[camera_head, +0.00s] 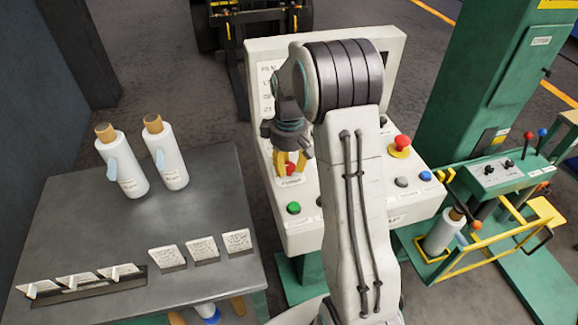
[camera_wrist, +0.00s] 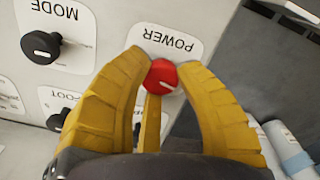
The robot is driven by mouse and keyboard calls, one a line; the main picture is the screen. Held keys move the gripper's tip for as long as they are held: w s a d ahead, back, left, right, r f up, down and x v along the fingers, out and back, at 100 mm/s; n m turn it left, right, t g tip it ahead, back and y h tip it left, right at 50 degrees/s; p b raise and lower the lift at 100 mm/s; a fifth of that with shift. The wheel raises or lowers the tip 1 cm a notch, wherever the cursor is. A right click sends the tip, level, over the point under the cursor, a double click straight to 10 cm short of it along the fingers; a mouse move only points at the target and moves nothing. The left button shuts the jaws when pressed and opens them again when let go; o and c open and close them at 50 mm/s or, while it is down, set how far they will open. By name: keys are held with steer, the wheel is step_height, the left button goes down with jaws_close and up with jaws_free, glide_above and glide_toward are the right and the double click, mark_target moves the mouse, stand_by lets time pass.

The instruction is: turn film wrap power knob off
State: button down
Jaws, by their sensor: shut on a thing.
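The red power knob (camera_wrist: 159,77) sits on a white plate labelled POWER on the control panel. A pale mark shows on the knob's face. My gripper (camera_wrist: 160,85) has its yellow fingers closed around the knob in the wrist view. In the head view my gripper (camera_head: 291,163) reaches down to the panel's left part, and a bit of the red knob (camera_head: 290,169) shows between the fingers. My arm hides much of the control panel (camera_head: 303,235).
A black MODE knob (camera_wrist: 41,47) and a second black knob (camera_wrist: 58,119) are near the power knob. A green button (camera_head: 293,208) and a red mushroom button (camera_head: 400,145) are on the panel. A grey table (camera_head: 150,225) with white film rolls (camera_head: 166,155) stands left.

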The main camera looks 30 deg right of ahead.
mark_target(289, 166)
steer(key=shift+s+f+n, duration=0.1)
steer(key=shift+f+n, duration=0.05)
steer(key=shift+n, duration=1.05)
steer(key=c, duration=0.8)
jaws_free()
steer(key=shift+r, duration=0.65)
step_height(289, 166, up, 11)
steer(key=shift+f, duration=0.1)
